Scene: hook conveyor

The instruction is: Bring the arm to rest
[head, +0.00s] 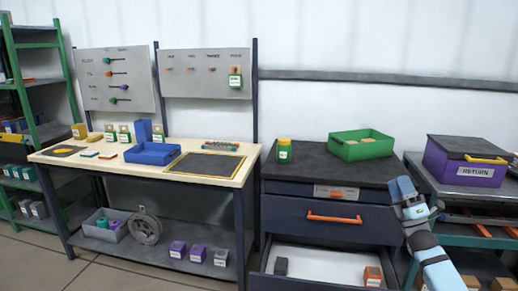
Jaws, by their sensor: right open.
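My right arm (437,265) comes in from the lower right, with light blue links. My right gripper (405,195) is raised in front of the right edge of the dark drawer cabinet. It is open and I see nothing in it. My left gripper is not in view.
The drawer cabinet (310,215) has its lower drawer (325,262) open, with a dark block and an orange block inside. A purple box (470,165) is at right. A workbench (120,170) is at left.

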